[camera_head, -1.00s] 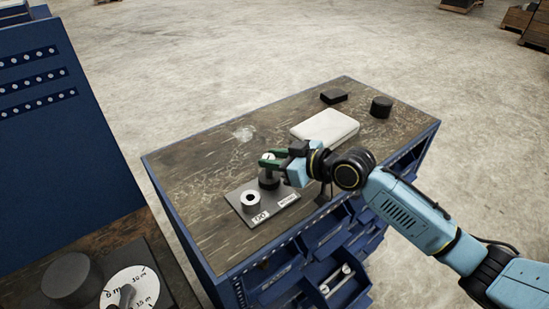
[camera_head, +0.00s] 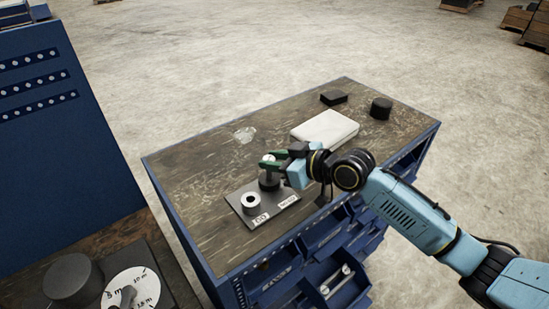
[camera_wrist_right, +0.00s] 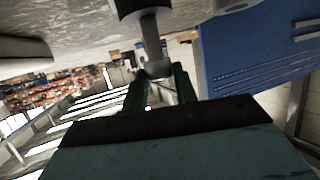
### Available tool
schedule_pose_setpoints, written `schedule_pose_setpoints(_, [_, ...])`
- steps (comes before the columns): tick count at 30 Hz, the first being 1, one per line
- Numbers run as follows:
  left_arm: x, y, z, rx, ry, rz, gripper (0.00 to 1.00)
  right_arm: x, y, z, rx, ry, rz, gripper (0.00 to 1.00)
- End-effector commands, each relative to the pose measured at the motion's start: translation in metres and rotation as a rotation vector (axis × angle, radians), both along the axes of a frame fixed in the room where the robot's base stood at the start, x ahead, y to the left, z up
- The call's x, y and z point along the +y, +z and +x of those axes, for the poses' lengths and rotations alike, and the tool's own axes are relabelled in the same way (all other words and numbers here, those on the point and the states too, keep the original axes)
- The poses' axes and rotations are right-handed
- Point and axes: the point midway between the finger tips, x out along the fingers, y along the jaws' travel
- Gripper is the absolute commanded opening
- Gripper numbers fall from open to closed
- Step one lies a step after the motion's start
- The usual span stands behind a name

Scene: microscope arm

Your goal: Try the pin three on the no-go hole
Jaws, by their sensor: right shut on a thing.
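A dark flat gauge plate (camera_head: 236,207) lies on the bench top, with a pale ring (camera_head: 251,203) by the GO label and a dark ring (camera_head: 269,181) by the other label, which is too small to read clearly. My right gripper (camera_head: 271,159) is above the dark ring, shut on a grey pin (camera_wrist_right: 151,38). The pin's rounded head is between the green fingertips (camera_wrist_right: 158,84). In the right wrist view the pin's shank meets the ring's face; how deep it sits is hidden. My left gripper is out of view.
A white closed case (camera_head: 325,129), a black block (camera_head: 334,97) and a black cylinder (camera_head: 381,108) stand farther back on the bench (camera_head: 190,185). An open drawer (camera_head: 340,285) below holds pale pins. A dial (camera_head: 130,280) is at lower left.

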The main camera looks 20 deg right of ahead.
Motion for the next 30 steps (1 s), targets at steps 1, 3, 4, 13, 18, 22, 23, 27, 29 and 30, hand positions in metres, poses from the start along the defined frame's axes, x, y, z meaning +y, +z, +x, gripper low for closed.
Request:
schedule_pose_setpoints(1, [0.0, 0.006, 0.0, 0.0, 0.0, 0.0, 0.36, 0.0, 0.007, 0.0, -0.003, 0.0, 0.001, 0.0])
schedule_pose_setpoints(3, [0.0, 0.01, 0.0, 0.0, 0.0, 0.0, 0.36, 0.0, 0.012, 0.001, -0.005, -0.001, 0.002, 0.0])
schedule_pose_setpoints(4, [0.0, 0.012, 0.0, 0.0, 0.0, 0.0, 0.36, 0.0, 0.014, 0.001, -0.005, 0.0, 0.001, 0.0])
schedule_pose_setpoints(13, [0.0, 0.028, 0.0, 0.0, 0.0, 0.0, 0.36, 0.0, 0.034, 0.001, -0.009, -0.001, 0.003, 0.0])
schedule_pose_setpoints(18, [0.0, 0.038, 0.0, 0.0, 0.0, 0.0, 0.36, 0.0, 0.044, 0.001, -0.011, -0.001, 0.003, 0.0])
schedule_pose_setpoints(22, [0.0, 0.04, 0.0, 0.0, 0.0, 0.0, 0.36, 0.0, 0.051, 0.001, -0.011, 0.0, 0.004, 0.0])
schedule_pose_setpoints(23, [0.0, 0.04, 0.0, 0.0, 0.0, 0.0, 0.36, 0.0, 0.053, 0.001, -0.011, -0.001, 0.003, 0.0])
schedule_pose_setpoints(27, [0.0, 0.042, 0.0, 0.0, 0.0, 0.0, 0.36, 0.0, 0.061, 0.001, -0.011, 0.0, 0.002, 0.0])
schedule_pose_setpoints(29, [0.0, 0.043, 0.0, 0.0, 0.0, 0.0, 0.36, 0.0, 0.064, 0.001, -0.012, -0.001, 0.002, 0.0])
schedule_pose_setpoints(30, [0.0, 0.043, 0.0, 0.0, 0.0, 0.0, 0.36, 0.0, 0.066, 0.001, -0.012, -0.001, 0.002, 0.0])
